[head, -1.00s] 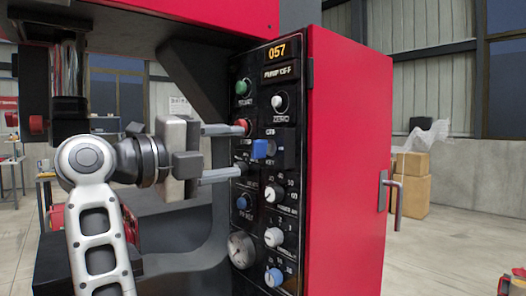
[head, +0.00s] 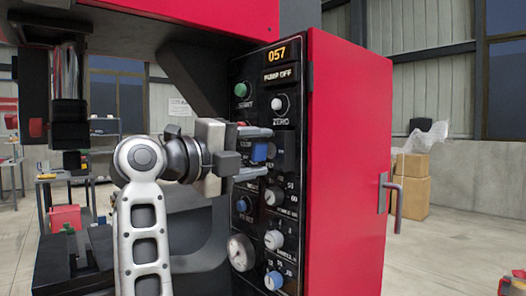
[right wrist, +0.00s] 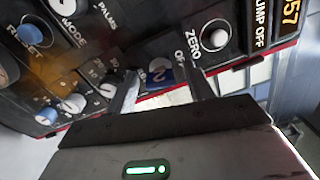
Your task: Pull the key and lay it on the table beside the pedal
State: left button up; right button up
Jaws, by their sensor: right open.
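The blue key (head: 259,152) sits in the black control panel, beside the OFF marking. It also shows as a blue piece in the right wrist view (right wrist: 158,74). My right gripper (head: 265,153) is open at the panel, one finger above the key and the other below it. In the right wrist view my right gripper's fingers (right wrist: 162,78) stand on either side of the key, with the key between them. I cannot tell whether either finger touches it. The pedal and a clear laying spot on a table are not in view. My left gripper is not in view.
The control panel (head: 262,119) holds several knobs and buttons close around the key, with a green button (head: 241,89) above and a ZERO knob (head: 280,103) nearby. The red cabinet side (head: 345,150) has a handle (head: 392,196). Open floor lies to the right.

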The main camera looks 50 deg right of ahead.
aim_at(252, 153)
jog(key=shift+c, duration=0.3)
dwell(0.9)
grip_shut()
jog(key=shift+a, duration=0.15)
jog(key=shift+w+a+p, duration=0.2)
jog(key=shift+a+p, duration=0.05)
jog(key=shift+a, duration=1.2)
jog(key=shift+w+a+p, duration=0.15)
jog(key=shift+a+p, duration=0.05)
jog(key=shift+a, duration=1.2)
jog(key=shift+f, duration=0.1)
